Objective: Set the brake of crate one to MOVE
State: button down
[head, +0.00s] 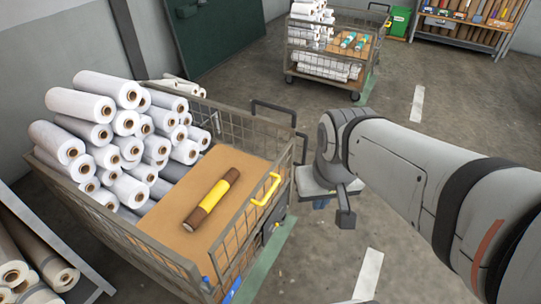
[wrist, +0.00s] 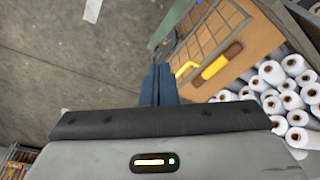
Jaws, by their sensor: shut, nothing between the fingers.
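A mesh-sided crate on a cart (head: 290,170) stands at the front left; no label tells me whether it is crate one. A yellow handle (head: 267,189) is on its right side, and it also shows in the wrist view (wrist: 187,70). A dark fitting (head: 271,226) sits below the handle; I cannot tell whether it is the brake, or its setting. My gripper (head: 321,203) is beside the crate's right side, apart from it, pointing down. Its blue fingers show shut and empty in the wrist view (wrist: 158,72).
White rolls (head: 125,122) are piled in the crate's left part. A brown and yellow roll (head: 212,201) lies on its brown board. Another loaded cart (head: 330,48) stands at the back, near a green bin (head: 399,22) and a shelf (head: 465,27). The floor at right is clear.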

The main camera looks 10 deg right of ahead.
jog(key=w+d+f+n+t+b, duration=0.1)
jog(key=w+d+f+t+b, duration=0.15)
jog(key=w+f, duration=0.45)
jog(key=w+d+f+n+t+h+b, duration=0.1)
jog(key=w+d+f+b, duration=0.25)
jog(key=w, duration=0.75)
jog(key=w+d+f+n+t+b, duration=0.1)
jog(key=w+d+f+n+b, duration=0.15)
jog(key=w+f, duration=0.45)
jog(key=w+d+f+n+t+y+b, duration=0.3)
jog(key=w+f+b, duration=0.4)
jog(key=w+f, duration=0.95)
notch_tip(320, 180, down, 27)
jog(key=a+n+t+y+b, duration=0.2)
jog(key=n+t+y+b, duration=0.25)
jog(key=b, duration=0.45)
jog(key=s+a+f+t+y+b, duration=0.2)
jog(key=s+f+t+b, duration=0.3)
jog(key=s+f, duration=1)
notch_tip(320, 180, down, 4)
jog(key=shift+s+f+y+b, duration=0.2)
jog(key=shift+y+b, duration=0.15)
jog(key=shift+y, duration=0.4)
